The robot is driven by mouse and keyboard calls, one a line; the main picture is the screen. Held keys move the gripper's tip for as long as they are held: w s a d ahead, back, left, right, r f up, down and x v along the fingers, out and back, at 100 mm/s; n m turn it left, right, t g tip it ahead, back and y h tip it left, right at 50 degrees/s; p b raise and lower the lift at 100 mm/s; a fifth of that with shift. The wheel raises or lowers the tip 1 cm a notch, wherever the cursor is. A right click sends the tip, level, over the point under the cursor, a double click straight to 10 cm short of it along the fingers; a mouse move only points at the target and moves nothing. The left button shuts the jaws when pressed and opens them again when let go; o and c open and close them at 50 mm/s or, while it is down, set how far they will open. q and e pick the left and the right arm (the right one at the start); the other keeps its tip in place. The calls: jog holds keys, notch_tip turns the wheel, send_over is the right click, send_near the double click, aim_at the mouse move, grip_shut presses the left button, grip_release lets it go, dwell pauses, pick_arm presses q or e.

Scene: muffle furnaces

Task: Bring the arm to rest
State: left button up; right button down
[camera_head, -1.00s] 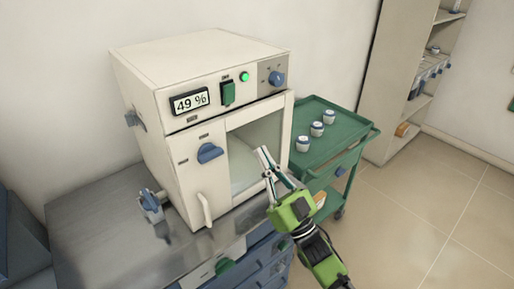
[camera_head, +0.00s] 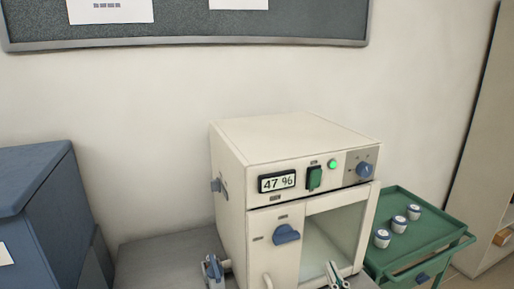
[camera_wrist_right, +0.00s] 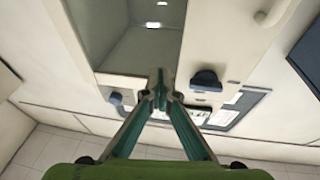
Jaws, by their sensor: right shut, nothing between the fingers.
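My right gripper (camera_head: 336,275) shows at the bottom edge of the head view, in front of the cabinet's opening. Only its fingertips are in the picture there; the rest of that arm is cut off. In the right wrist view my right gripper (camera_wrist_right: 160,88) has its two fingers together at the tips, with nothing between them. The white cabinet (camera_head: 295,138) stands on the bench, with its opening visible behind the fingertips. Its display reads 47 % and a green lamp is lit.
A green cart (camera_head: 440,237) with several white jars with blue lids stands right of the cabinet. A blue cabinet (camera_head: 35,215) stands at the far left, and a notice board (camera_head: 185,28) hangs above.

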jog(key=s+f+g+h, duration=0.2)
jog(key=s+f+g, duration=0.3)
jog(key=f, duration=0.5)
jog(key=s+d+f+g+h, duration=0.1)
jog(key=s+f+g, duration=0.45)
jog(key=s, duration=0.65)
jog(key=s+d+f+g+h, duration=0.1)
jog(key=s+f+g, duration=0.5)
jog(key=s, duration=0.6)
notch_tip(320, 180, down, 25)
jog(key=s+g, duration=0.2)
jog(key=s+d+f+g, duration=0.1)
jog(key=s+d+f, duration=0.1)
jog(key=s+f, duration=1.4)
jog(key=shift+s+d+f+n, duration=0.15)
jog(key=shift+s+d+n, duration=0.15)
jog(key=shift+s, duration=0.05)
